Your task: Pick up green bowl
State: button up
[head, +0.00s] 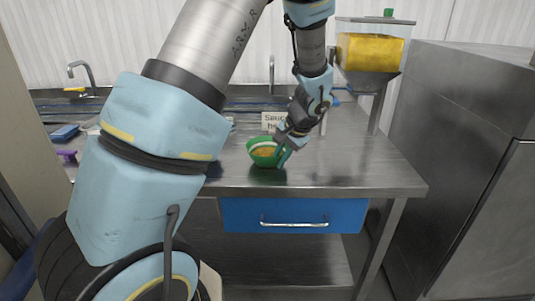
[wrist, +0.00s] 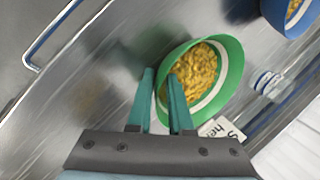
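The green bowl (head: 256,157), with a white band and yellow-orange grains inside, is on or just above the metal table in the head view. It fills the middle of the wrist view (wrist: 231,62). My gripper (wrist: 160,74) straddles the bowl's near-left wall, with one teal finger outside and one inside over the grains. A narrow gap shows between the fingers. I cannot tell whether both press on the wall. In the head view my gripper (head: 283,156) is at the bowl's right side.
A blue bowl (wrist: 289,22) with similar grains and a clear, blue-marked item (wrist: 268,84) lie beyond the bowl. A small sign (head: 275,121) stands behind it. A dispenser (head: 371,54) stands at the back right. The table's right front (head: 365,178) is clear.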

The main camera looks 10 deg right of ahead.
jog(key=shift+c, duration=0.3)
grip_shut()
dwell(1.0)
